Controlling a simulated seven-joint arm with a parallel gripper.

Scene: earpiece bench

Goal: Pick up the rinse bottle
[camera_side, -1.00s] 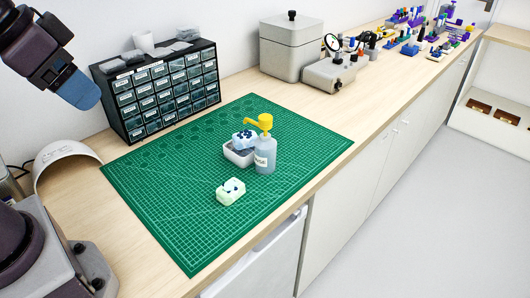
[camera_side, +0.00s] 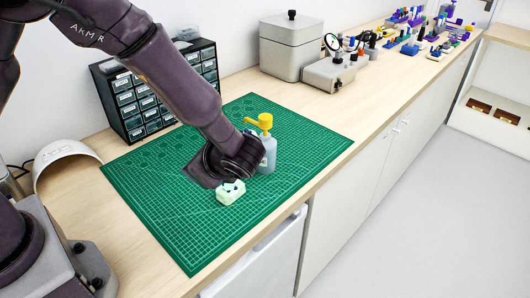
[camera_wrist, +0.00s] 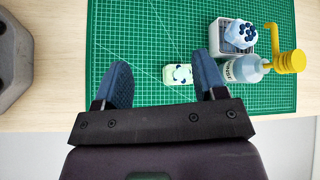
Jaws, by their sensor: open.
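The rinse bottle (camera_side: 268,152) stands upright on the green mat, with a clear grey body, a white label and a yellow pump top (camera_side: 262,121). In the side view my wrist covers part of its left side. In the wrist view the bottle (camera_wrist: 243,70) lies to the right of my gripper (camera_wrist: 162,85), outside the fingers, with its yellow top (camera_wrist: 290,61) pointing right. My gripper's blue fingers are wide apart and hold nothing. In the side view the fingers are hidden behind my wrist.
A pale green block (camera_wrist: 178,74) lies ahead, between the finger lines; it also shows in the side view (camera_side: 231,192). A grey tray (camera_wrist: 222,43) with a blue piece (camera_wrist: 241,33) adjoins the bottle. The mat's left part (camera_side: 150,190) is clear. A drawer cabinet (camera_side: 140,105) stands behind.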

